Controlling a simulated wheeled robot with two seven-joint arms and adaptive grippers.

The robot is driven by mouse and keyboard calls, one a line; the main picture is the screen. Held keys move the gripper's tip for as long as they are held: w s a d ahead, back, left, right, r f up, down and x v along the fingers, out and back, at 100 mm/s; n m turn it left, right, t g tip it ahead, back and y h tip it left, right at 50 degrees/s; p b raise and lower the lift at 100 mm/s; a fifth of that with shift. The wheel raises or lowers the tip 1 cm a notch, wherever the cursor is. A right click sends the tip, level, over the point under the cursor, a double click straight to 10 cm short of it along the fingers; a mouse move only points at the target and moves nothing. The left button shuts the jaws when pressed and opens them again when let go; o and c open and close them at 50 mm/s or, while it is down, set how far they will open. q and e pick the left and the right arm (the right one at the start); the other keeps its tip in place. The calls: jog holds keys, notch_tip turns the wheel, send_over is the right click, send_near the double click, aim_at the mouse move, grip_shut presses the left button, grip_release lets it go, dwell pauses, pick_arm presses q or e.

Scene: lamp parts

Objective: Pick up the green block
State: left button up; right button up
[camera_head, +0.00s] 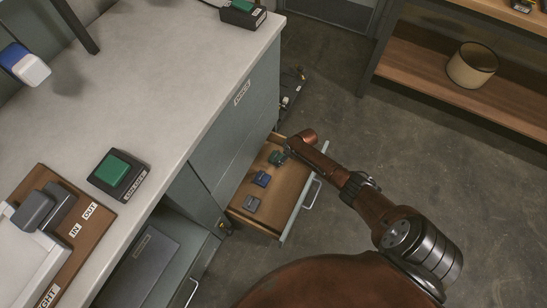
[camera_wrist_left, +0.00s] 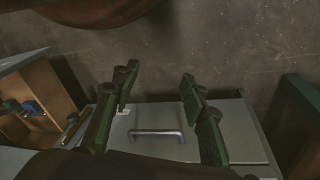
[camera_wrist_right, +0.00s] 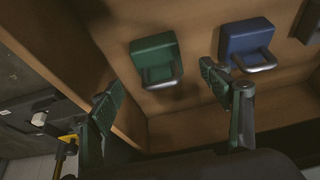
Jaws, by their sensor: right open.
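A green block (camera_head: 276,157) with a metal loop handle lies in the open wooden drawer (camera_head: 289,193), at its far end in the head view. It shows clearly in the right wrist view (camera_wrist_right: 154,54). My right gripper (camera_head: 287,149) is over that end of the drawer. Its fingers (camera_wrist_right: 158,84) are spread and empty in the right wrist view, with the block ahead between their tips and apart from them. My left gripper (camera_wrist_left: 158,82) shows only in its wrist view, open and empty, above a grey drawer front with a bar handle (camera_wrist_left: 156,133).
A blue block (camera_head: 261,179) and a grey block (camera_head: 252,203) lie in the same drawer, in a row with the green one. Drawer walls surround them. Another green piece (camera_head: 114,171) sits in a black holder on the counter (camera_head: 165,90). Open floor lies right of the drawer.

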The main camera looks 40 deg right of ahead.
aim_at(278, 157)
jog(key=shift+w+f, duration=0.1)
jog(key=shift+f, duration=0.2)
jog(key=b+x, duration=0.3)
jog(key=x, duration=0.1)
jog(key=shift+f, duration=0.2)
jog(key=shift+w+f+b, duration=0.2)
jog(key=shift+f+b, duration=0.05)
jog(key=shift+b, duration=0.2)
pick_arm(q)
jog(key=w+d+f+t+h, duration=0.1)
jog(key=w+d+f+t, duration=0.2)
jog(key=w+f, duration=0.3)
jog(key=shift+d+f, duration=0.25)
jog(key=shift+d, duration=0.6)
pick_arm(e)
jog(key=shift+r, duration=0.1)
jog(key=shift+c, duration=0.4)
grip_shut()
pick_arm(q)
jog(key=shift+s, duration=0.1)
pick_arm(e)
jog(key=shift+w+r, duration=0.1)
